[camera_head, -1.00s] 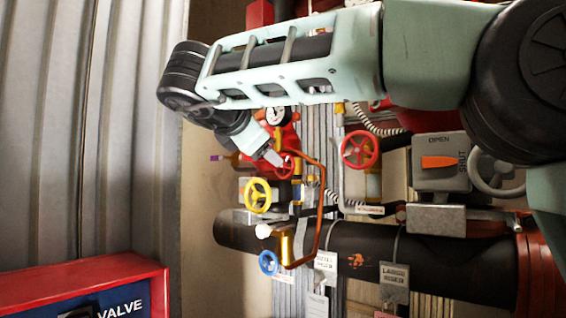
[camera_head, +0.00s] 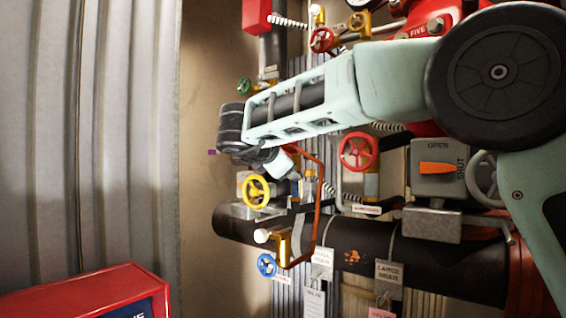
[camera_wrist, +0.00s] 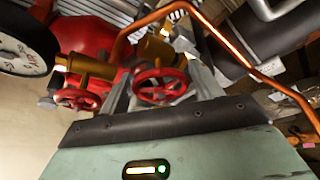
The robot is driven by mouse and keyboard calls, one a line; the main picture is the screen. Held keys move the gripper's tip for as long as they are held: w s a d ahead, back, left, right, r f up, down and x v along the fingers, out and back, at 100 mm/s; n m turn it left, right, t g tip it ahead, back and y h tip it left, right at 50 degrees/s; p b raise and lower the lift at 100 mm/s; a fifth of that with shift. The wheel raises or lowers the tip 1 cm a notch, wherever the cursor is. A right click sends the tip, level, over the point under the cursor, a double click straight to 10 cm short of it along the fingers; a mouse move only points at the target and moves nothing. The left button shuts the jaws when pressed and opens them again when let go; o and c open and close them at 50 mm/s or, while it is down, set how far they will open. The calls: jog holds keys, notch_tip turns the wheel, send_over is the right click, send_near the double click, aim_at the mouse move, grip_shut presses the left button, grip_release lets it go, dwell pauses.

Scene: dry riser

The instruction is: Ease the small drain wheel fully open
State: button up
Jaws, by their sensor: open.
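No wheel carries a label I can read as the drain. In the wrist view a small red wheel (camera_wrist: 160,86) lies ahead of my open gripper (camera_wrist: 163,88), showing between its two fingers. I cannot tell whether they touch it. A second red wheel (camera_wrist: 78,97) sits to its left. In the head view my gripper (camera_head: 289,163) is above and right of a yellow wheel (camera_head: 256,191), and the small red wheel is hidden behind it. A small blue wheel (camera_head: 267,264) hangs lower, beside a brass fitting (camera_head: 284,246).
A copper pipe (camera_head: 318,212) bends down close to my gripper. A larger red wheel (camera_head: 358,152) and a box with an orange lever (camera_head: 436,168) stand to the right. A thick black pipe (camera_head: 350,245) runs below. A gauge (camera_wrist: 22,52) is at left in the wrist view.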

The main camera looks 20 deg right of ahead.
jog(key=c, duration=0.7)
